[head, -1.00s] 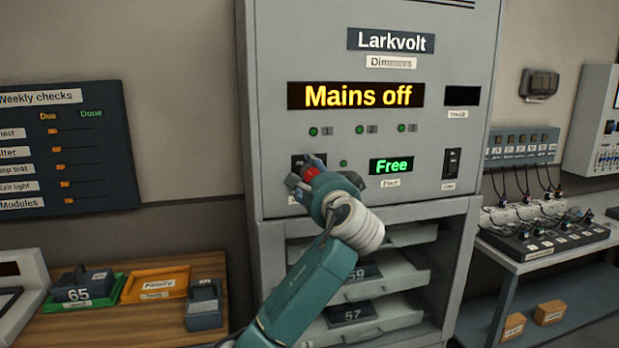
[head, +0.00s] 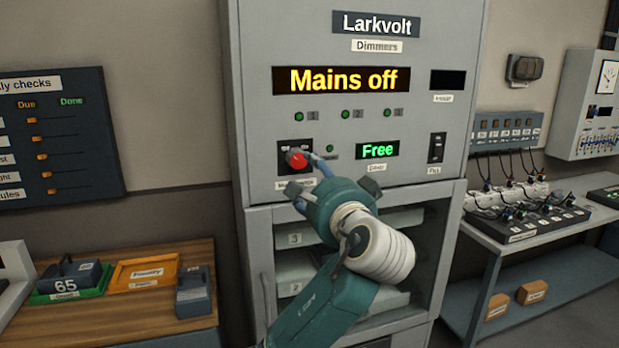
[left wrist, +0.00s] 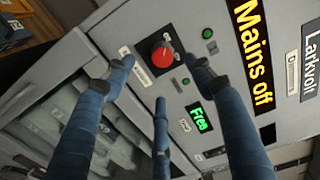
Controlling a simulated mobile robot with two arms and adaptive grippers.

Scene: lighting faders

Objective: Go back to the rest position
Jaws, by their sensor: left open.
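My left gripper (head: 305,178) is open and empty in front of the dimmer cabinet (head: 245,120), just below and to the right of the red rotary knob (head: 297,159). In the left wrist view the three blue fingers of the left gripper (left wrist: 158,90) are spread apart, and the red knob (left wrist: 162,54) shows between them, clear of the fingers. The cabinet's main display (head: 342,80) reads "Mains off". The small green display (head: 377,150) reads "Free". My right gripper is in neither view.
A glass-fronted bay (head: 262,250) with drawers lies below the panel, partly behind my arm. A wooden bench (head: 140,318) at left holds a green tray (head: 105,278) with a module marked 65, and an orange tray (head: 142,274). A shelf unit (head: 495,238) with cabled gear stands at right.

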